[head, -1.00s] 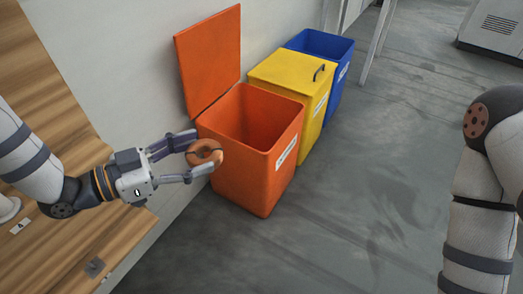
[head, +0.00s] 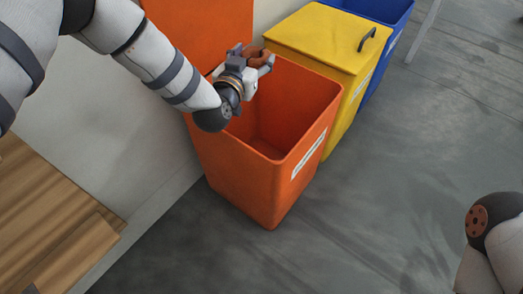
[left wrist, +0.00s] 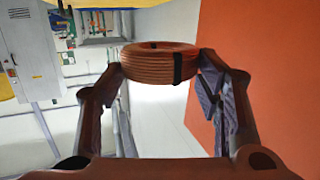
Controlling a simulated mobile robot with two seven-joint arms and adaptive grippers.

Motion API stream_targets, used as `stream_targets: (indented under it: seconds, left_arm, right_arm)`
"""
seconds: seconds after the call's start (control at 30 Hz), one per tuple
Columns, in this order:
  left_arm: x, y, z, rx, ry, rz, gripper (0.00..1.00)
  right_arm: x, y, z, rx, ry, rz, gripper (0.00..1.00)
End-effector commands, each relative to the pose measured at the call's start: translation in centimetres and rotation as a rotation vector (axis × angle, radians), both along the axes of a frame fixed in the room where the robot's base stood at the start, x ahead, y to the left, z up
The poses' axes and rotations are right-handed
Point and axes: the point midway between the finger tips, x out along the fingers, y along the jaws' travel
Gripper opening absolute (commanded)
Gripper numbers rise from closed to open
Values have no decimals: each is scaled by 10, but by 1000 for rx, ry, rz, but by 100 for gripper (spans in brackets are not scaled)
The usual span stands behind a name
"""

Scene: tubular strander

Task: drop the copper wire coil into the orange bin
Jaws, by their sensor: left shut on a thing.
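The copper wire coil (head: 258,58) is held between the fingers of my left gripper (head: 257,64). In the left wrist view the coil (left wrist: 160,64) shows ribbed copper windings with dark bands, and the fingers of my left gripper (left wrist: 165,80) press on its two sides. The orange bin (head: 255,185) stands open, its lid (head: 205,28) raised at the back. In the head view the gripper and coil are over the back part of the bin's opening. Their exact height above the rim is hard to tell. My right gripper is not in view.
A yellow bin (head: 322,40) with a closed, handled lid stands beside the orange bin, and a blue bin (head: 385,14) stands behind it. A wooden surface (head: 60,215) is at the lower left. The grey floor (head: 410,160) to the right is clear.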

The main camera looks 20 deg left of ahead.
Motion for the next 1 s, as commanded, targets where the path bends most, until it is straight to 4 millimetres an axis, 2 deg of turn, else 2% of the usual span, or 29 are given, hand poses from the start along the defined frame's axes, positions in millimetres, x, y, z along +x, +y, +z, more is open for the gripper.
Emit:
stream_targets:
  seconds: [0.3,0.4,0.6,0.63,0.73,1.0]
  left_arm:
    - [-1,1,-50,0,3,0,22]
    - [-1,1,-56,0,1,-1,22]
    - [0,1,-52,0,-2,-1,22]
    - [0,1,-52,0,-2,-1,61]
    - [-1,1,-52,0,-2,-1,82]
    - [-1,1,-54,0,2,-2,82]
  right_arm:
    - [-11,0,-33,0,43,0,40]
    - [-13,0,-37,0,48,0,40]
    - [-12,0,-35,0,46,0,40]
    - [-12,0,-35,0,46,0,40]
    - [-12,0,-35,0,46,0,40]
    - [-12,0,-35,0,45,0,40]
